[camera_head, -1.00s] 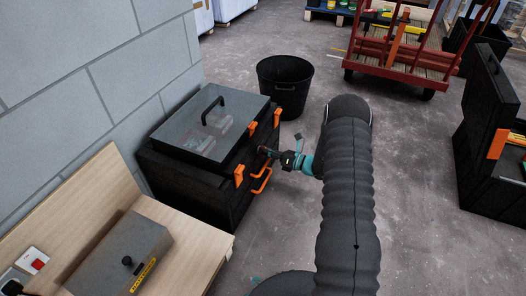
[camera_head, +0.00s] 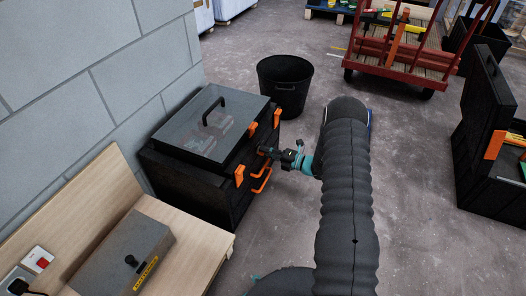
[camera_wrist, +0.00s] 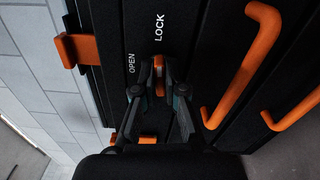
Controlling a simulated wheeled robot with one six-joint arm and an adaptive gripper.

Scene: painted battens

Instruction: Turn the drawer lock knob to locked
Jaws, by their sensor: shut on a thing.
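The drawer lock knob (camera_wrist: 158,63) is a small orange part between my fingertips in the wrist view. It shows just below the word LOCK, with OPEN to its left; the fingers hide most of it, so I cannot tell its exact angle. My gripper (camera_wrist: 159,76) is shut on the knob. In the head view my gripper (camera_head: 268,152) reaches from the right to the front of the black tool chest (camera_head: 190,182), between its orange latches.
Orange drawer handles (camera_wrist: 243,66) stand out close to the right of my gripper in the wrist view. An orange latch (camera_wrist: 77,50) is at the left. A black bin (camera_head: 285,84) stands behind the chest. A wooden bench (camera_head: 200,246) with a grey box is in front.

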